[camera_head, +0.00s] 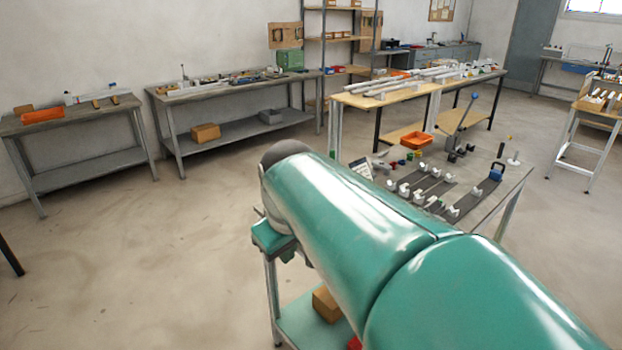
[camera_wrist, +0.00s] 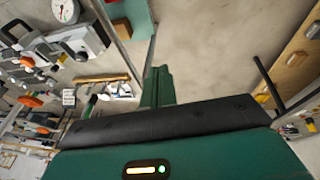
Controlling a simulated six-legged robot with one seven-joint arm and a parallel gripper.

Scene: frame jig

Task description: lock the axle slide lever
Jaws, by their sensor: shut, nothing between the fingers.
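The jig table (camera_head: 515,190) stands beyond my arm in the head view. It carries several white clamp blocks (camera_head: 450,211) on dark rails and a tall lever with a blue knob (camera_head: 474,97). I cannot tell which part is the axle slide lever. In the wrist view, a grey fixture (camera_wrist: 82,42) with a round dial (camera_wrist: 65,11) is at the upper left. Orange-tipped parts (camera_wrist: 30,101) lie at the left. My gripper (camera_wrist: 160,72) shows in the wrist view as green fingers, shut and empty, apart from the fixture. My arm hides it in the head view.
A lower shelf below my arm holds a cardboard box (camera_head: 326,304). Workbenches (camera_head: 230,86) line the back wall. The floor (camera_head: 150,260) at the left is clear.

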